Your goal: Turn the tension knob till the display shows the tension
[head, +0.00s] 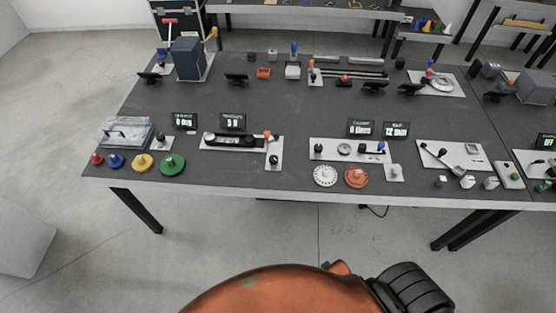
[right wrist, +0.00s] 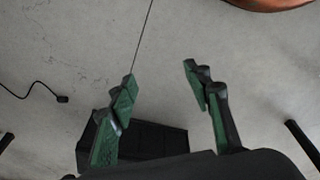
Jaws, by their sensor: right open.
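On the dark table, a small black display (head: 232,121) reads what looks like "5 N". In front of it lies a pale plate (head: 222,148) with a dark slotted bar (head: 235,139). At the plate's right end are an orange-topped part (head: 267,134) and a small black knob (head: 274,160); no readable label shows which is the tension knob. My right gripper (right wrist: 160,75) is open and empty in the right wrist view, its green-padded fingers apart over bare floor, away from the table. My left gripper is in neither view.
Left of the plate stand coloured knobbed discs, including a green one (head: 172,164). Right is another plate (head: 335,154) with displays (head: 396,130) behind it, plus a white disc (head: 325,176) and an orange disc (head: 357,177). Floor before the table is clear.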

